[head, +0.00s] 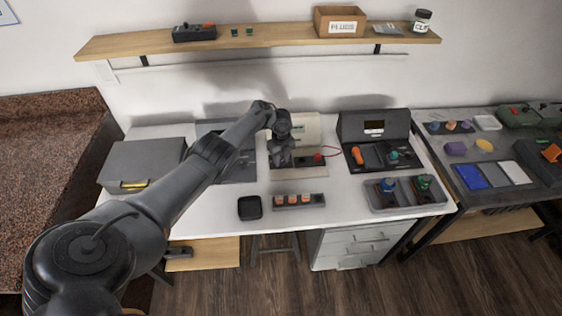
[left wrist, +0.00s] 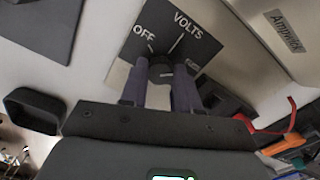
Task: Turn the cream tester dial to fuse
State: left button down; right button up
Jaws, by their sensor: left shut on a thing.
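The cream tester (head: 308,130) stands at the back of the white bench, partly hidden by my left arm. In the left wrist view its dark dial plate (left wrist: 196,66) shows the labels OFF and VOLTS, each with a white tick; no fuse label can be read. The small black dial (left wrist: 161,68) sits between the fingers of my left gripper (left wrist: 160,82), which is shut on it. My left gripper also shows in the head view (head: 281,158) in front of the tester. The dial's setting is not clear. My right gripper is not in view.
A red lead (left wrist: 290,118) runs from the tester's right side. A dark grey instrument (head: 373,126) stands to the right, with a tray (head: 404,206) before it. A black dish (head: 250,208) and a block rack (head: 299,201) lie at the front. A grey case (head: 145,160) is left.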

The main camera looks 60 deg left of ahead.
aim_at(281, 161)
pick_arm(q)
jog(key=shift+m+b, duration=0.35)
jog(key=shift+m, duration=0.35)
jog(key=c, duration=0.8)
grip_release()
notch_tip(281, 161, up, 11)
jog(key=p, duration=0.3)
jog(key=shift+f, duration=0.1)
